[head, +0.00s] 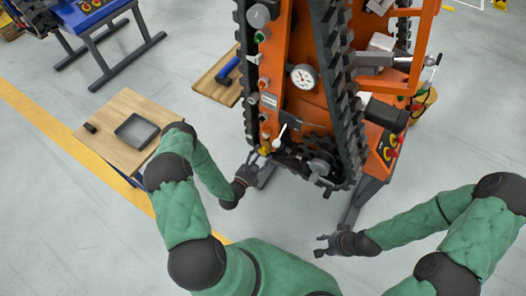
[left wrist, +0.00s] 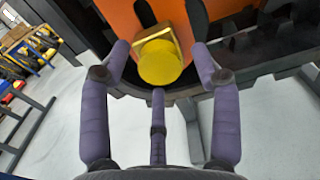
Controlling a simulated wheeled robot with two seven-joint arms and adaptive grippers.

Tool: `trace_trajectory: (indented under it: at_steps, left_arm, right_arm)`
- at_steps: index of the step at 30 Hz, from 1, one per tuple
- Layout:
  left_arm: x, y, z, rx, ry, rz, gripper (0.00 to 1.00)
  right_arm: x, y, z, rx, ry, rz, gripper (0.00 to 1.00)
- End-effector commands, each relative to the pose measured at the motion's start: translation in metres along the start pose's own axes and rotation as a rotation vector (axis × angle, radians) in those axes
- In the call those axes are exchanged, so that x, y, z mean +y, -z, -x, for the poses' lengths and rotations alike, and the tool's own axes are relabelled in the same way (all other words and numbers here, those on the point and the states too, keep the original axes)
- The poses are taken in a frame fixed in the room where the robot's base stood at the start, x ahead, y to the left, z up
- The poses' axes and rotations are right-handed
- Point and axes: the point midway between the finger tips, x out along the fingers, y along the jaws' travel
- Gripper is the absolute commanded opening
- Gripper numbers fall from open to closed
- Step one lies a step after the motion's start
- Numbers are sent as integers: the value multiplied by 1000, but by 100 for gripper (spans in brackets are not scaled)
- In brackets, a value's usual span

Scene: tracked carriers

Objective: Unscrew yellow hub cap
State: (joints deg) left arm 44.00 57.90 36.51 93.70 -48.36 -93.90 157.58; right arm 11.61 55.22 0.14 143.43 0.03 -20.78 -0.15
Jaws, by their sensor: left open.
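The yellow hub cap (head: 265,150) sits low on the orange side plate of the tracked carrier (head: 277,85). In the left wrist view the cap (left wrist: 160,65) is a round yellow knob with a hexagonal part behind it. My left gripper (head: 254,159) is open just in front of the cap. In the left wrist view its purple fingers (left wrist: 160,75) stand left and right of the cap with gaps, and a third finger is below it. My right gripper (head: 319,245) is open and empty, away from the carrier at lower right.
A white lever (head: 280,134) stands right beside the cap. Black tracks (head: 345,90) border the orange plate. A wooden-topped table (head: 108,112) with a grey tray (head: 137,131) stands at left. The floor between my arms is clear.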

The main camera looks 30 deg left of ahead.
Motion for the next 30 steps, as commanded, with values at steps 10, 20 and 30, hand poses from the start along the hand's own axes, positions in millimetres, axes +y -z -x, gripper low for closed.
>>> trace_trajectory:
  at_steps: [10,20,30]
  left_arm:
    - [0,0,0,0,0,-407,63]
    - [0,0,0,1,0,-750,63]
    - [0,0,0,0,0,-975,63]
  right_arm:
    - [0,0,0,0,0,0,40]
    - [0,0,0,0,0,0,40]
    - [0,0,0,0,0,0,40]
